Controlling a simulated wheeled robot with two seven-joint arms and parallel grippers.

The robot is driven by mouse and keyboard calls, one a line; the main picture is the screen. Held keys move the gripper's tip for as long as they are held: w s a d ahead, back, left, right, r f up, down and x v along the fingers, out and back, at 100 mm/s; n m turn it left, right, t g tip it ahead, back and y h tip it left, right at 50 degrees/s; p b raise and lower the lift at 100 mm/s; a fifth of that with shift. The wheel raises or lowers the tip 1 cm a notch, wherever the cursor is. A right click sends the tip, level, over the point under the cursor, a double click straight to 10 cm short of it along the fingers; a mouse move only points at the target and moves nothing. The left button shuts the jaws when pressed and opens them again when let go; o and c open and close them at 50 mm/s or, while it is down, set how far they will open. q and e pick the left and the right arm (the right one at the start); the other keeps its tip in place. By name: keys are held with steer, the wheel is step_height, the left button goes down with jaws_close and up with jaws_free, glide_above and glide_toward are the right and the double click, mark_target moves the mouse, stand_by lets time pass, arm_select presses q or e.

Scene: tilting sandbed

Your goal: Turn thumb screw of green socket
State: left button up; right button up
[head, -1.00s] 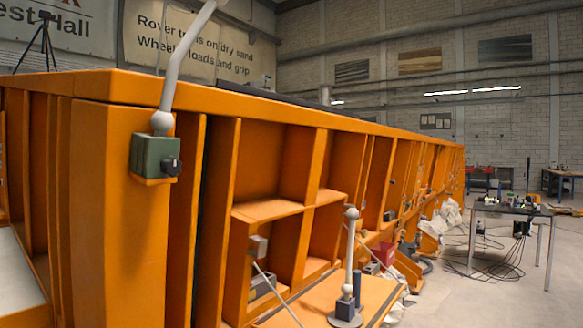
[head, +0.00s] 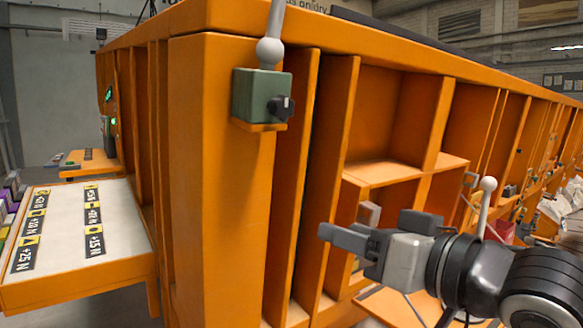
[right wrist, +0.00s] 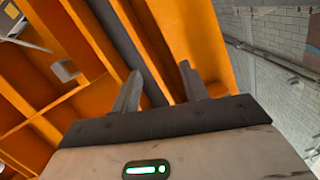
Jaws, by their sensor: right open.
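The green socket (head: 262,96) is a dark green block on a small orange ledge at the sandbed's near corner. A grey ball and rod stand up from its top. Its black thumb screw (head: 281,107) sticks out on the right side. My right gripper (head: 343,240) is open and empty, below and to the right of the socket, apart from it. In the right wrist view its two fingers (right wrist: 158,90) stand apart with orange frame behind them. The socket does not show clearly there. My left gripper is not in view.
The orange sandbed frame (head: 222,190) has upright ribs and open shelf bays along its side. A white-topped side table (head: 60,235) with labels juts out at left. A grey rod with a ball top (head: 487,186) stands behind my right arm.

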steer(key=s+r+n, duration=0.2)
steer(key=s+r, duration=0.4)
steer(key=r, duration=0.3)
steer(key=t, duration=0.1)
glide_toward(286, 111)
steer(key=shift+h, duration=0.4)
steer(key=p+x, duration=0.8)
steer(key=x, duration=0.1)
steer(key=shift+s+a+r+p, duration=0.1)
steer(key=shift+a+r+p, duration=0.1)
steer(key=shift+p, duration=0.1)
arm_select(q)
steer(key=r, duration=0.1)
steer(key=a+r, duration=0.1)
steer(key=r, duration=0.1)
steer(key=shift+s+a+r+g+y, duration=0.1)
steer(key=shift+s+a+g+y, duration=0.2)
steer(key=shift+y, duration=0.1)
arm_select(e)
steer(key=shift+c, duration=0.4)
steer(key=c, duration=0.8)
